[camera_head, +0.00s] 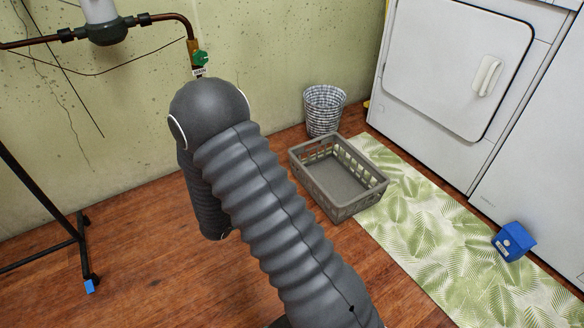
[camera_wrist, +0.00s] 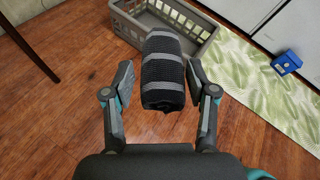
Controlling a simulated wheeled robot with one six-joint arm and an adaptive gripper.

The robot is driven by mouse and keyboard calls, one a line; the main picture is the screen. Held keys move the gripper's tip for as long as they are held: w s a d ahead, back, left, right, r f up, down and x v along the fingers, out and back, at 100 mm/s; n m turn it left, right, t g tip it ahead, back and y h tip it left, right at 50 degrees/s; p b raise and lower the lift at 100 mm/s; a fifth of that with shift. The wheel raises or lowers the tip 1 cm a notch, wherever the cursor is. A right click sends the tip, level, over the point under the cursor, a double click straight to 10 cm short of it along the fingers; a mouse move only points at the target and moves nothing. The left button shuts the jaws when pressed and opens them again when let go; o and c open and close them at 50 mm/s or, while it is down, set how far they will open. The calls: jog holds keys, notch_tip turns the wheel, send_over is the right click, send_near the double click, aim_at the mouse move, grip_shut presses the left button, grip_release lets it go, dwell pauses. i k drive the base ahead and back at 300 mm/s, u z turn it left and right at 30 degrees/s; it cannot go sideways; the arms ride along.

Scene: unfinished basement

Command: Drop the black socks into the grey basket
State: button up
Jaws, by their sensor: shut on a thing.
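The black socks (camera_wrist: 162,85), a rolled bundle with grey stripes, sit between the two fingers of my gripper (camera_wrist: 160,88) in the wrist view. My gripper is shut on them and holds them up in front of the basket. The grey basket (camera_head: 345,203) is a low rectangular crate with slotted sides; its visible floor is bare in the head view. It also shows at the top of the wrist view (camera_wrist: 130,30), partly hidden behind the socks. In the head view my arm hides the gripper and the socks.
A round checkered basket (camera_head: 324,110) stands behind the grey basket by the wall. A leaf-patterned mat (camera_head: 430,235) lies to the right, with a blue box (camera_head: 513,241) on it. White appliances (camera_head: 455,70) line the right. A black stand (camera_head: 75,235) is at left.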

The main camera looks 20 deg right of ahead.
aim_at(331, 174)
jog(key=z, duration=0.05)
jog(key=i, duration=1.2)
jog(key=z, duration=0.3)
